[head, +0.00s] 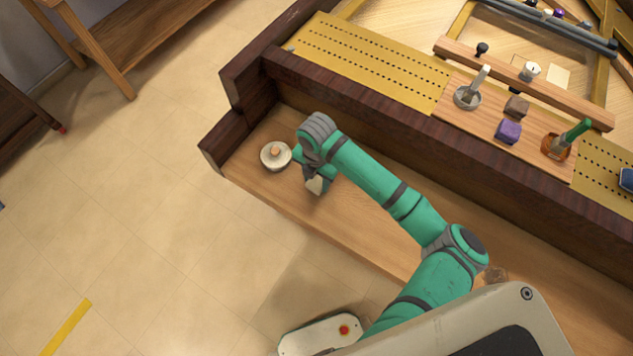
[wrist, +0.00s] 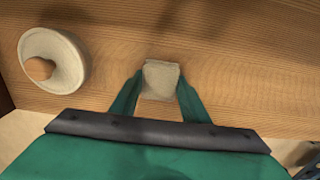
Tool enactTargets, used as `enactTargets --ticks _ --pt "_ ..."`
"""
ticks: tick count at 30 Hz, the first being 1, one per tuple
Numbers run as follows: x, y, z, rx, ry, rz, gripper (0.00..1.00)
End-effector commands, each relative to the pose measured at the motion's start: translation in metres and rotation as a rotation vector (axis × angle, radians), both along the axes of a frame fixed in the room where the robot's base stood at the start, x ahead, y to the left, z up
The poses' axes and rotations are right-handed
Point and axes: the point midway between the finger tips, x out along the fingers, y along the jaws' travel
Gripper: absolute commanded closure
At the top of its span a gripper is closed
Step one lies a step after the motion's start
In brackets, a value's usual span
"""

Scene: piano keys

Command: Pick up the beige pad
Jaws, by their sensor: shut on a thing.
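The beige pad (wrist: 161,80) is a small block between my gripper's two fingers (wrist: 160,95) in the wrist view. The fingers are shut on its sides, and its far end sticks out past the tips. In the head view the pad (head: 317,186) shows as a pale patch at the end of my gripper (head: 316,180), near the front edge of the wooden ledge (head: 247,175). I cannot tell whether the pad touches the ledge or is just above it.
Behind, a raised board (head: 440,95) holds a grey cup, a purple block, a brown block and an orange pot. Dark wood bounds the ledge's left end.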

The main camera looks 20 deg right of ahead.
Motion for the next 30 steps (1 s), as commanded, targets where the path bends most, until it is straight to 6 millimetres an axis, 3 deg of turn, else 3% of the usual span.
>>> enactTargets --ticks 8,16,25,30 --pt "0.000 0.000 0.003 0.000 0.000 0.000 0.80" --pt "0.000 -0.002 0.032 -0.001 -0.002 0.000 0.80" --pt "-0.034 -0.039 0.091 -0.003 -0.003 -0.003 0.80" --pt "-0.062 -0.067 0.109 -0.001 -0.001 -0.003 0.80"
